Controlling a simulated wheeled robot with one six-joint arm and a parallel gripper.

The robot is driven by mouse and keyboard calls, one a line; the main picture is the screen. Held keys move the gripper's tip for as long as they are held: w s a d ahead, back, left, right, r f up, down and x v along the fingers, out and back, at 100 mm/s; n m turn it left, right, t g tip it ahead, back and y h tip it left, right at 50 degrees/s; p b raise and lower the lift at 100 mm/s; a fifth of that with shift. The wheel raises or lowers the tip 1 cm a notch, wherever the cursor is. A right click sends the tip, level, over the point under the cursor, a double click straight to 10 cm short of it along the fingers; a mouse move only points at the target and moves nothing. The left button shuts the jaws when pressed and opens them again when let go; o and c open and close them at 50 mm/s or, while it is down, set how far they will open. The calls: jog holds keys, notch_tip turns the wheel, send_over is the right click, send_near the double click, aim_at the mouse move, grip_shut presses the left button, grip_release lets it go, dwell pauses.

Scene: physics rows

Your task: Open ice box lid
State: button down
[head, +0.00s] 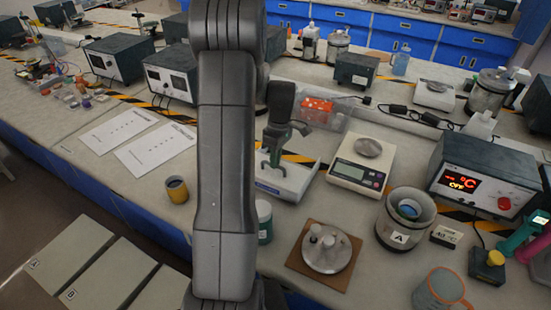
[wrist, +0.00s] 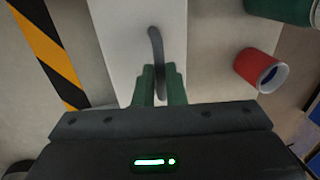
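The ice box (head: 290,183) is a low white box with a label on its front, on the bench near the middle of the head view. Its white lid (wrist: 118,35) fills the upper middle of the wrist view, with a dark curved handle (wrist: 155,45) running along it. My gripper (head: 272,160) points down over the box. In the wrist view its two green fingers (wrist: 160,88) stand close on either side of the handle's near end, apparently shut on it. The lid looks flat. The handle's near end is hidden between the fingers, and my arm hides part of the bench.
A scale (head: 362,165) stands right of the box, with an orange-filled clear bin (head: 318,108) behind. A green-white jar (head: 264,222) and a brown board (head: 300,250) with metal weights lie in front. A red cup (wrist: 250,67) shows right of the lid. Paper sheets (head: 155,150) lie left.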

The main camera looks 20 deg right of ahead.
jog(key=shift+w+d, duration=0.1)
jog(key=w+d+p, duration=0.1)
jog(key=w+d, duration=0.4)
jog(key=d, duration=0.1)
jog(key=shift+w, duration=0.25)
jog(key=shift+d, duration=0.1)
jog(key=c, duration=1.5)
grip_release()
jog(key=shift+r, duration=0.1)
notch_tip(320, 180, up, 13)
jog(key=w+d+b, duration=0.1)
jog(key=d, duration=0.1)
jog(key=shift+w+r, duration=0.2)
jog(key=shift+w, duration=0.15)
